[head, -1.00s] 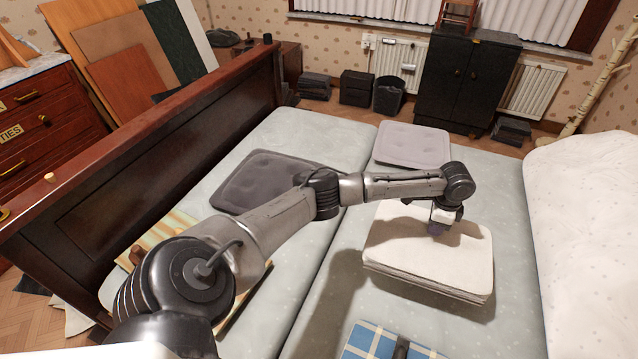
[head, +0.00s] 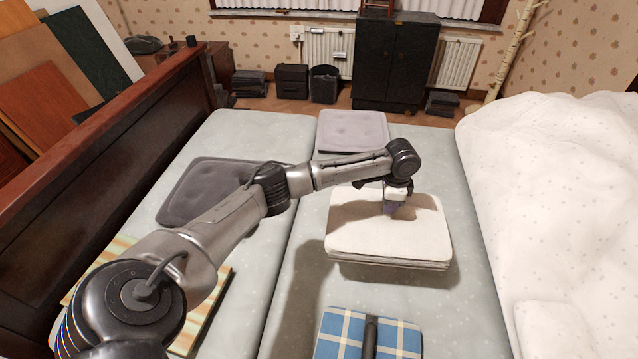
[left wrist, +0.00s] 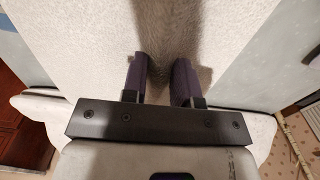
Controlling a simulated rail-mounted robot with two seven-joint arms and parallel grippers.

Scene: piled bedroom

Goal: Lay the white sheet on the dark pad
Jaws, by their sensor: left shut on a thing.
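The white sheet (head: 350,222) lies on top of a low stack of flat, pale pieces on the mattress, right of centre in the head view. It fills much of the left wrist view (left wrist: 75,45). The dark pad (head: 190,192) lies flat on the bed to the left, partly hidden behind my left arm. My left gripper (head: 390,209) points down at the middle of the sheet and is shut on it. In the left wrist view its two purple fingers (left wrist: 160,75) have pale cloth between them. My right gripper is not in view.
A lighter grey pad (head: 352,131) lies behind the stack. A blue checked item (head: 342,330) is in front, with a dark bar over it. A striped item (head: 208,310) lies under my left arm. White bedding (head: 560,180) is heaped right; a wooden bed board (head: 130,130) stands left.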

